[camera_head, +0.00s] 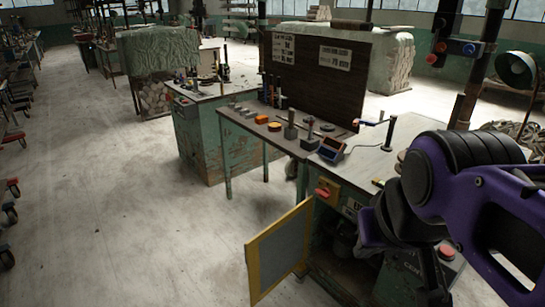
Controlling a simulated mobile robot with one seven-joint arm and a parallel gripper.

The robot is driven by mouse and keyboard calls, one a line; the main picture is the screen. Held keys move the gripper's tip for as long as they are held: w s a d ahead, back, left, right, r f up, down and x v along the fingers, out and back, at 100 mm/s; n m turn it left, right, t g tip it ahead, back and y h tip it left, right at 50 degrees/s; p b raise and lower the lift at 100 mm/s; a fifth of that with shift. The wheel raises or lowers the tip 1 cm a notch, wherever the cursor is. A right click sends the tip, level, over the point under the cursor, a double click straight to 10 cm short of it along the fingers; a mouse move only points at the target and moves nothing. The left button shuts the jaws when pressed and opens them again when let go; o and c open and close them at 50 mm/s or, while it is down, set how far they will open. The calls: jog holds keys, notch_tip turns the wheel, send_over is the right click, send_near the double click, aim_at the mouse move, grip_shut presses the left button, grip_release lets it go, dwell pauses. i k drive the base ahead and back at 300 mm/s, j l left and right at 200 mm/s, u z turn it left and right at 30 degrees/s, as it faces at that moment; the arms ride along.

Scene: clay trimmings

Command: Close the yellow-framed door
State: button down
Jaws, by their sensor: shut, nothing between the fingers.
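The yellow-framed door (281,250) has a grey panel and stands open. Its right edge meets the left front of the green cabinet (377,212), and its free edge points out to the left over the floor. The cabinet's dark opening (343,258) is exposed, with a dark rounded object inside. My purple and black arm comes in from the right. My gripper (433,293) is dark, low in front of the cabinet and right of the opening, apart from the door. It looks shut and empty. Its tips are hard to make out near the bottom edge.
A red and yellow switch (325,192) sits on the cabinet front above the door. Workbenches with small tools (272,127) stand behind. A red button (446,252) is close to my gripper. The concrete floor (130,215) left of the door is clear.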

aim_at(274, 253)
jog(key=k+z, duration=0.15)
jog(key=z, duration=0.35)
jog(key=k+z, duration=0.1)
jog(key=z, duration=0.4)
jog(key=j+z, duration=0.2)
jog(key=z, duration=0.15)
jog(key=j+z, duration=0.2)
jog(key=z, duration=0.2)
jog(key=k+j, duration=0.1)
jog(key=j, duration=1.7)
jog(key=k+j, duration=0.15)
jog(key=j, duration=0.75)
jog(key=k+j, duration=0.1)
jog(key=j, duration=0.8)
jog(key=l+u, duration=0.55)
jog(key=l, duration=0.1)
